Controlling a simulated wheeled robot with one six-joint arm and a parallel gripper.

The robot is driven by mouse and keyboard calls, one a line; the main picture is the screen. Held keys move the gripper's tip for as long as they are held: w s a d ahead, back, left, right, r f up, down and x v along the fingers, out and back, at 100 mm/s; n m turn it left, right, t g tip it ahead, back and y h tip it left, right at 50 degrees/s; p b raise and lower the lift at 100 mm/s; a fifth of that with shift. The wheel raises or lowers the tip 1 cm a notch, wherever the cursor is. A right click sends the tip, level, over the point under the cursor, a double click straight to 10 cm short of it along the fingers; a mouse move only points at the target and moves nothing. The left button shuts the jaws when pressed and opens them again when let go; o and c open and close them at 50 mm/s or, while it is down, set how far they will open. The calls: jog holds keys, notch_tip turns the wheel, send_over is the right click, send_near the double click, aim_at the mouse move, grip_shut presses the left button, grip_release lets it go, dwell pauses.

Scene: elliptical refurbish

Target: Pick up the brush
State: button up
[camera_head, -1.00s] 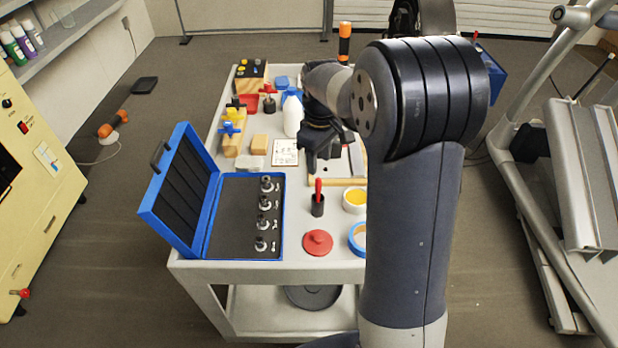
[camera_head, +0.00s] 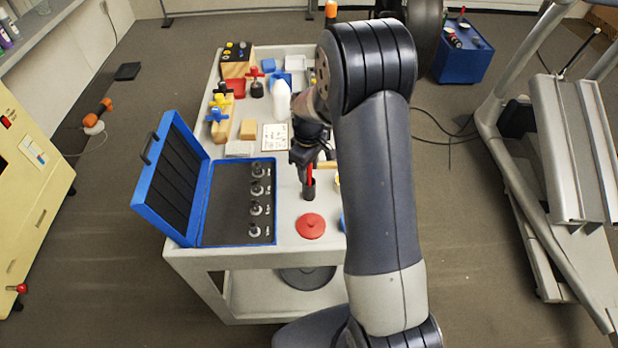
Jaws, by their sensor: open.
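The likely brush is a slim red-handled item (camera_head: 310,175) standing upright in a small black cup (camera_head: 308,190) near the front right of the cart top; its bristles are not visible. My gripper (camera_head: 303,172) points down right at the red handle, with its jaws open. It overlaps the handle in this view, so I cannot tell whether the handle is between the fingers or behind them. My arm hides the cart's right side.
An open blue case (camera_head: 215,200) with several metal bits stands left of the cup. A red lid (camera_head: 310,226) lies in front. A white bottle (camera_head: 281,100), wooden blocks and coloured knobs fill the back of the grey cart (camera_head: 200,258).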

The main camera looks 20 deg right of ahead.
jog(key=shift+f, duration=0.15)
grip_shut()
dwell(0.4)
